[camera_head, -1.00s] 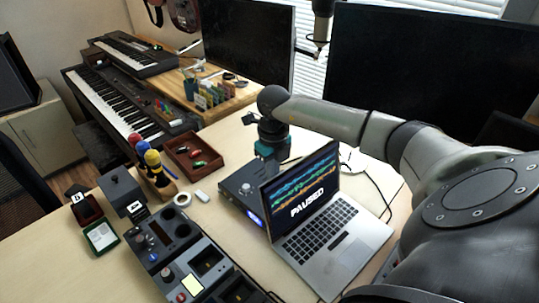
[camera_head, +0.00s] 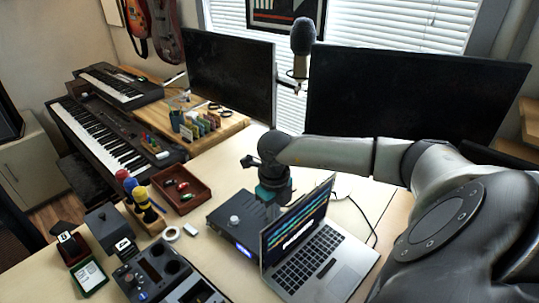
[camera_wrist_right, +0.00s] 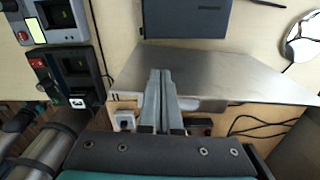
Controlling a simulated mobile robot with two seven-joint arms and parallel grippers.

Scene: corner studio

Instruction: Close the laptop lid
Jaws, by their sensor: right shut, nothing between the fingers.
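The laptop (camera_head: 328,264) is open on the desk, with its keyboard showing. In the right wrist view the silver back of the lid (camera_wrist_right: 225,75) spreads below the fingers. My right gripper (camera_wrist_right: 160,75) is shut and empty, with its fingertips over the lid back; I cannot tell whether they touch it. In the head view the right wrist comes down behind the lid, and its fingers are hidden. My left gripper is not in view.
A dark audio box (camera_head: 237,225) stands close behind and left of the laptop. A control panel (camera_head: 160,272), a red-brown tray (camera_head: 181,188) and coloured microphones (camera_head: 140,196) are to the left. Cables run behind the laptop. Monitors (camera_head: 412,92) stand at the back.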

